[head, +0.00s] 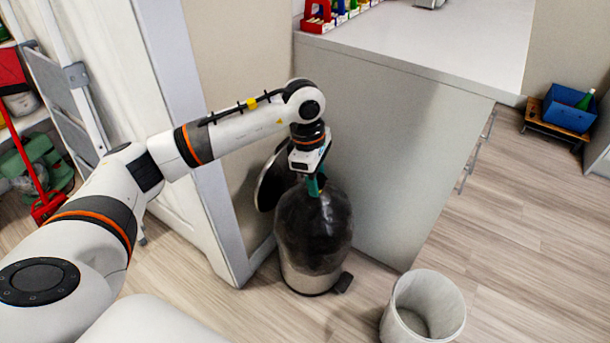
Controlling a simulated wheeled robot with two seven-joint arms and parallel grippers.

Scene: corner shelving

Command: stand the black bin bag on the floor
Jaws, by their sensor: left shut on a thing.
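The black bin bag (313,228) is full, glossy and roughly upright, with a teal tie at its gathered top. My left gripper (312,176) points down and is shut on that top. The bag hangs at the round metal pedal bin (305,281), whose dark lid (273,178) is tipped open behind it. The bag hides the bin's rim and most of its wall, so I cannot tell whether its lower end is still inside. My right gripper is out of view.
A grey cabinet (375,150) with a white worktop stands behind the bin. An empty white waste basket (424,308) stands on the floor at front right. A blue crate (568,108) sits on a low wooden stand at far right. Wooden floor (510,240) is clear at right.

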